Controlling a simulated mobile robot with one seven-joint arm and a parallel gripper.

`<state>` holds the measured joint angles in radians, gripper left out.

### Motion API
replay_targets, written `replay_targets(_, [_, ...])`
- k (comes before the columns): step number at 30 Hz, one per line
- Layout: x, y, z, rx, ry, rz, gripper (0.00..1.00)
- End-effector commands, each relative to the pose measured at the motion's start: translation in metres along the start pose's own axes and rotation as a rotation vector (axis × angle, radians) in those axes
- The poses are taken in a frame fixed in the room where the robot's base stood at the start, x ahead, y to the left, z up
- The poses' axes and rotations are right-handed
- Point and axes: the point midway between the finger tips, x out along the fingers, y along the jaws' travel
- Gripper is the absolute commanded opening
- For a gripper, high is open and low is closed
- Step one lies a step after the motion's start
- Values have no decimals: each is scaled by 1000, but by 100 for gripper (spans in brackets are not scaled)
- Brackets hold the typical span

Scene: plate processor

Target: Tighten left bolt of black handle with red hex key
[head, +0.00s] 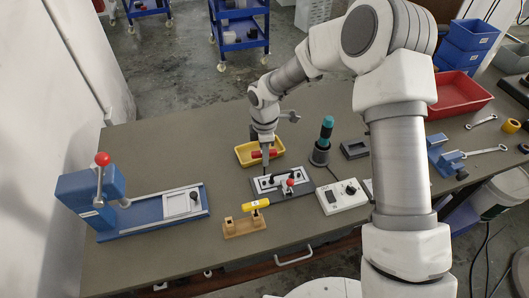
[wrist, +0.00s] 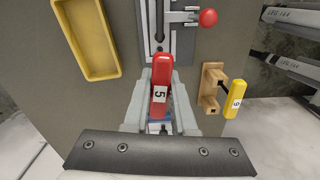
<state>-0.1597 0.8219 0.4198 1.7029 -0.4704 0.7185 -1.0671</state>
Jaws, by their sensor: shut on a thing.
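My gripper (head: 265,150) is shut on the red hex key (head: 258,154), gripping its handle. In the wrist view the red hex key (wrist: 160,85) shows a white label "5" between the fingers. It is held over the left part of the clamp plate (head: 310,187). The black handle (head: 271,180) lies on that plate; in the wrist view a dark bar of it (wrist: 159,20) shows beyond the key. The left bolt is hidden or too small to make out. I cannot tell whether the key's tip touches it.
A red-knobbed lever (head: 291,182) stands on the plate. A yellow tray (head: 247,159) lies behind. A wooden holder (head: 236,228) with a yellow-handled tool (head: 256,204) is in front. A teal-handled tool (head: 326,130) and a white control box (head: 343,198) stand to the right.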

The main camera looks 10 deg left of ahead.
Motion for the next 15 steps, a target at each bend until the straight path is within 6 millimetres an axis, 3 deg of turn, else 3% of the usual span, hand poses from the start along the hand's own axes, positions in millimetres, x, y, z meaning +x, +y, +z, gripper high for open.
replay_targets(9, [-2,0,0,-302,2,-1,0])
replay_targets(15, [-2,0,0,-412,2,-1,0])
